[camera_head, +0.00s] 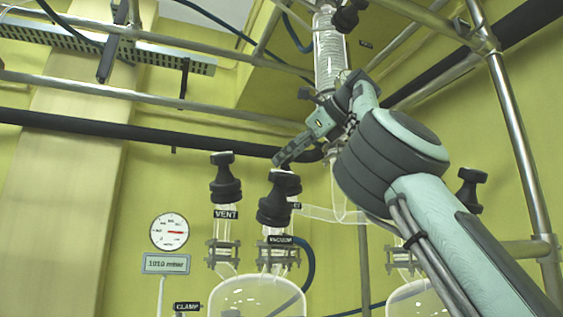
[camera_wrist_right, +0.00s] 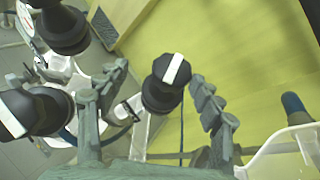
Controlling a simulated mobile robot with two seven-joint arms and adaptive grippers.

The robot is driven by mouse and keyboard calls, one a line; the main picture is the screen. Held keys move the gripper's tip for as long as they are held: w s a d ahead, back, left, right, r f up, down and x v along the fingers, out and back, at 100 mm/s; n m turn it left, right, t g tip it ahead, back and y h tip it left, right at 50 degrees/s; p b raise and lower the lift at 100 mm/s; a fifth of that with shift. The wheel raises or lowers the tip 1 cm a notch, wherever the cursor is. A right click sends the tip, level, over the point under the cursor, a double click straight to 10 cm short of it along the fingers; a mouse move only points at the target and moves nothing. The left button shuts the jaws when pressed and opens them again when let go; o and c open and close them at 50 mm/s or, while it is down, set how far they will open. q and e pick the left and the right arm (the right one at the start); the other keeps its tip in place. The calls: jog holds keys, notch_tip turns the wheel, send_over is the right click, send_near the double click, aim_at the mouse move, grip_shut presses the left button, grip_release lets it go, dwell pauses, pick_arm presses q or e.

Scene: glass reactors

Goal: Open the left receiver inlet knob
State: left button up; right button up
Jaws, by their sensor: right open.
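Black knobs stand on the left receiver (camera_head: 258,297). The vent knob (camera_head: 225,180) is at the left, and the vacuum knob (camera_head: 275,208) is to its right. A label ending in "ET" shows just behind the vacuum knob; the inlet knob there seems mostly hidden in the head view. In the right wrist view, a black knob with a white stripe (camera_wrist_right: 165,82), likely the inlet knob, appears between the spread fingers of my right gripper (camera_wrist_right: 158,74). In the head view, my right gripper (camera_head: 289,135) is above the knobs, open and empty. Contact cannot be told. My left gripper is out of view.
Two other knobs (camera_wrist_right: 60,25) (camera_wrist_right: 35,112) lie left of the gripper in the wrist view. A gauge (camera_head: 169,231) reads above a 1010 mbar display (camera_head: 167,263). A dark horizontal pipe (camera_head: 130,131) and a glass coil column (camera_head: 330,50) are close to the gripper.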

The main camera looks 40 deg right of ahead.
jog(key=shift+s+d+r, duration=0.75)
jog(key=shift+s+r, duration=0.1)
jog(key=shift+s, duration=0.1)
jog(key=s+a+r+b, duration=0.1)
jog(key=s+b, duration=0.1)
jog(key=s, duration=0.7)
jog(key=shift+s+a+r, duration=0.15)
jog(key=shift+a+r, duration=0.15)
